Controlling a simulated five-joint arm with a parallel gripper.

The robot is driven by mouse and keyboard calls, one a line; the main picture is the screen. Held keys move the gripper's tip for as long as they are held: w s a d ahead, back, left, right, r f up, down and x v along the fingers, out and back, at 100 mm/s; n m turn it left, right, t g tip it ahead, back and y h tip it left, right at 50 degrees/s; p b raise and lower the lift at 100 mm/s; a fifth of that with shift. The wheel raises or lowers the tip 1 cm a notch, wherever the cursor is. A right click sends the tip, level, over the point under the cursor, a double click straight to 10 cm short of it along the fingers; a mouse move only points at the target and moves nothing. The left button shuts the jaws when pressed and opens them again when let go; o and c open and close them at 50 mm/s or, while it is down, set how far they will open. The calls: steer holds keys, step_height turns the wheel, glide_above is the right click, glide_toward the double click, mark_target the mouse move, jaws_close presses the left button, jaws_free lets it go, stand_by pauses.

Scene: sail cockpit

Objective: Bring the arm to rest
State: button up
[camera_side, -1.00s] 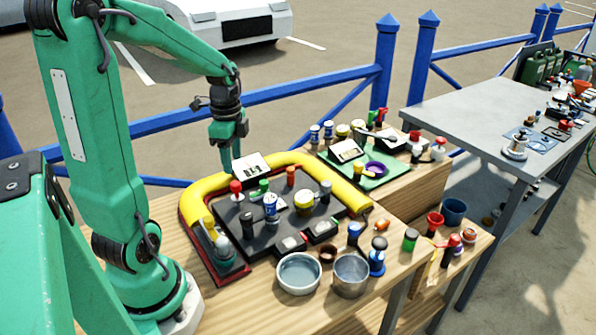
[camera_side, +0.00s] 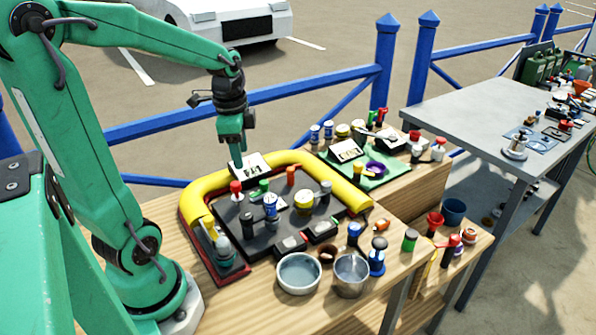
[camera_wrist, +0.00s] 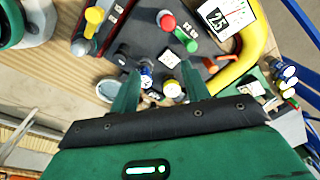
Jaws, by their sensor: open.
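My gripper (camera_side: 237,158) is green and hangs fingers down above the far left part of the yellow-edged black panel (camera_side: 232,222). In the wrist view its two fingers (camera_wrist: 160,95) are spread apart with nothing held between them. Beyond the fingers lie the panel's knobs, including a red knob (camera_wrist: 167,21) and a yellow handle (camera_wrist: 94,14). A white card with a number (camera_wrist: 222,22) is at the top right. In the side view the fingertips overlap the left edge of the white card (camera_side: 252,167); whether they touch it cannot be told.
A yellow padded rail (camera_side: 342,186) curves around the panel. A steel bowl (camera_side: 299,272) and a metal cup (camera_side: 351,275) stand at the front. A green mat (camera_side: 383,177) with small items lies to the right. A blue fence (camera_side: 300,92) runs behind.

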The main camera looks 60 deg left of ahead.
steer(key=s+d+r+n+t, duration=0.2)
steer(key=d+n, duration=0.1)
steer(key=d, duration=0.4)
steer(key=s+d+r+n+t, duration=0.2)
steer(key=s+d+r+n, duration=0.1)
steer(key=d, duration=0.4)
steer(key=shift+n+t+h, duration=0.3)
steer(key=shift+n, duration=0.3)
